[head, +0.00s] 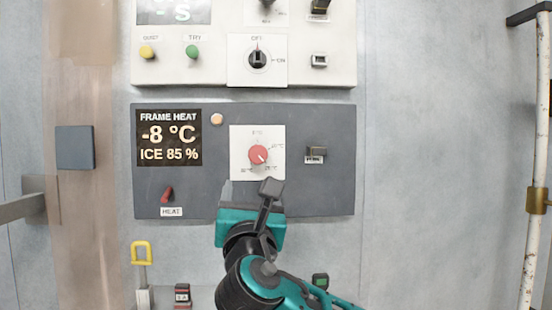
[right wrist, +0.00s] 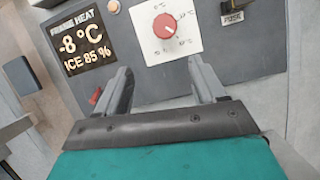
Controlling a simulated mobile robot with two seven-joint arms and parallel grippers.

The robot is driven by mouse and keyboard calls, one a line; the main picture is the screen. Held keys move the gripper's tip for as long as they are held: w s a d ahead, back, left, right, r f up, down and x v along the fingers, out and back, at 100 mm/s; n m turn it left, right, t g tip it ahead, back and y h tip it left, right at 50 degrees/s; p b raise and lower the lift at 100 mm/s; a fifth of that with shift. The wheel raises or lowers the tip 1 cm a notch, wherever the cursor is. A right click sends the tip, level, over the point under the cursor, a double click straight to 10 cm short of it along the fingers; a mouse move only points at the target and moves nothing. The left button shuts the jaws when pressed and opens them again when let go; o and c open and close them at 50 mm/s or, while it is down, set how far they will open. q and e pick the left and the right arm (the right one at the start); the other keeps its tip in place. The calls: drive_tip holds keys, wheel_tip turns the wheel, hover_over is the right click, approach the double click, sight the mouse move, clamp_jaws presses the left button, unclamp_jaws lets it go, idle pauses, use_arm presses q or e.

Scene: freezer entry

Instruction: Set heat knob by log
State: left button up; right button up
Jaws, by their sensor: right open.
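The red heat knob (head: 258,155) sits on a white dial plate (head: 237,140) in the middle of the dark grey frame heat panel (head: 330,190). Its pale mark points to the lower right. The knob also shows in the right wrist view (right wrist: 166,26), beyond the fingers. The display (head: 169,138) reads FRAME HEAT, -8 °C, ICE 85 %. My right gripper (head: 248,188) is just below the dial plate, apart from the knob. In the right wrist view its fingers (right wrist: 160,82) are spread with nothing between them. No log is clearly visible. My left gripper is not in view.
A red HEAT switch (head: 168,194) is at the panel's lower left, and a dark PUSH-type switch (head: 316,152) is right of the dial. An upper white panel (head: 200,75) has yellow and green buttons and a black knob (head: 258,58). A yellow-handled lock (head: 141,252) is lower left. A white pipe (head: 535,140) runs down the right.

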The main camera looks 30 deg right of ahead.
sight(258, 157)
drive_tip(key=shift+h, duration=0.5)
drive_tip(key=x, duration=0.4)
drive_tip(key=p+x, duration=0.1)
drive_tip(key=x, duration=0.3)
drive_tip(key=s+r+x, duration=0.1)
drive_tip(key=x, duration=0.3)
drive_tip(key=shift+w+d, duration=0.2)
drive_tip(key=shift+d, duration=0.25)
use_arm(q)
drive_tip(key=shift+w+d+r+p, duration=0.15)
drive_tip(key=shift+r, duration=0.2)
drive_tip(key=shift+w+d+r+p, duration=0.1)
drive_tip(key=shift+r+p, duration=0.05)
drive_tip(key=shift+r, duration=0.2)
use_arm(e)
drive_tip(key=shift+w+d+r, duration=0.25)
drive_tip(key=shift+w+d, duration=0.05)
drive_tip(key=shift+w, duration=0.3)
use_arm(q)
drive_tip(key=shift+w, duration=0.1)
use_arm(e)
drive_tip(key=c, duration=1)
